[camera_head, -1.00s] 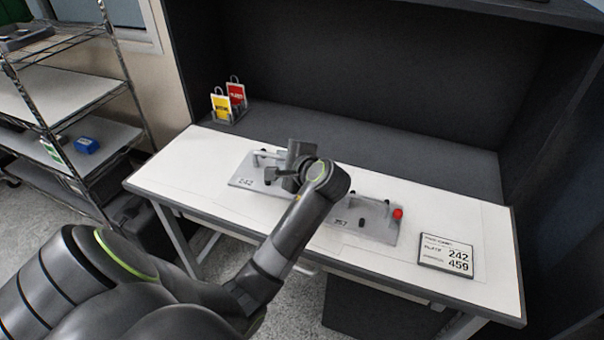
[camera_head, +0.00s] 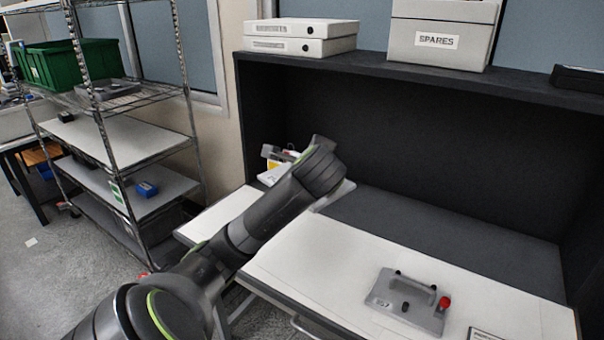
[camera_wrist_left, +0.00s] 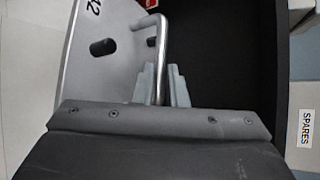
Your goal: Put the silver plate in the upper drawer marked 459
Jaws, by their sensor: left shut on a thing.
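My left gripper (camera_wrist_left: 160,88) is shut on the bar handle (camera_wrist_left: 161,45) of a silver plate (camera_wrist_left: 120,60) in the left wrist view. The plate bears a number ending in 42 and a black knob. In the head view my arm hides most of this plate, which is above the table's left part; a corner (camera_head: 336,194) shows. A second silver plate (camera_head: 384,290), with a handle and red knob, lies on the white table. No drawer marked 459 is readable. My right gripper is out of view.
The white table (camera_head: 320,265) has free room left of the second plate. A dark shelf (camera_head: 430,75) above it carries white binders (camera_head: 300,37) and a SPARES box (camera_head: 440,35). A wire rack (camera_head: 110,140) stands left. A sign (camera_head: 482,335) lies at the lower right.

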